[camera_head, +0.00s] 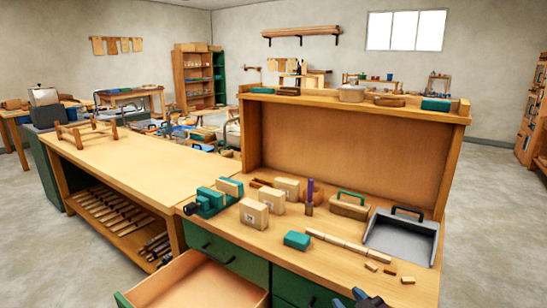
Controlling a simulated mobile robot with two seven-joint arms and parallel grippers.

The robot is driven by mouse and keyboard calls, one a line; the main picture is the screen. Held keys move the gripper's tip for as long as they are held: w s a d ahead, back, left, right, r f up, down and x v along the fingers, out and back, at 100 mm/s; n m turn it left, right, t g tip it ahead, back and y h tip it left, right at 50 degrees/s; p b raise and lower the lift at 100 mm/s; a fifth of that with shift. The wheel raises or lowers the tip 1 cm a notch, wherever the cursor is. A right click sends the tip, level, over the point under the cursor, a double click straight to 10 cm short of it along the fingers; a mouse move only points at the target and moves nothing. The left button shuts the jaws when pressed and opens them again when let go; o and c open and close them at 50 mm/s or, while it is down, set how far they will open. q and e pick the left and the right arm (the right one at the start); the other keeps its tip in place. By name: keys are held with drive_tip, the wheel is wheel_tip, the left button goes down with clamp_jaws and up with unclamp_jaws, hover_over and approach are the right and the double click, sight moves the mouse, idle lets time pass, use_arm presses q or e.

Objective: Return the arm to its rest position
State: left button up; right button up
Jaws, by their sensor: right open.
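My right gripper (367,298) shows only in part at the bottom edge of the head view, in front of the workbench (330,247). Its dark fingers with a bluish tip are apart, and I see nothing between them. Most of the right arm is out of the picture. My left gripper is not in view.
An open, empty-looking drawer (200,285) juts out at the lower left of the bench. The bench top holds a green vise (210,199), wooden blocks (254,213), a green block (297,240), a grey dustpan (400,240) and small wood pieces. A raised back panel (345,150) stands behind.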

drive_tip(key=s+d+f+m+g+h, duration=0.1)
drive_tip(key=s+d+f+m+h, duration=0.1)
drive_tip(key=s+f, duration=0.4)
drive_tip(key=s+d+f+m+g+h, duration=0.1)
drive_tip(key=s+d+f, duration=0.4)
drive_tip(key=s, duration=0.6)
drive_tip(key=s+d+f+m+g+h, duration=0.2)
drive_tip(key=s+d+f+m, duration=0.1)
drive_tip(key=s+f, duration=0.4)
drive_tip(key=shift+s+d+f+h, duration=0.15)
drive_tip(key=shift+s+d+h, duration=0.25)
drive_tip(key=shift+s, duration=0.65)
drive_tip(key=shift+a, duration=0.1)
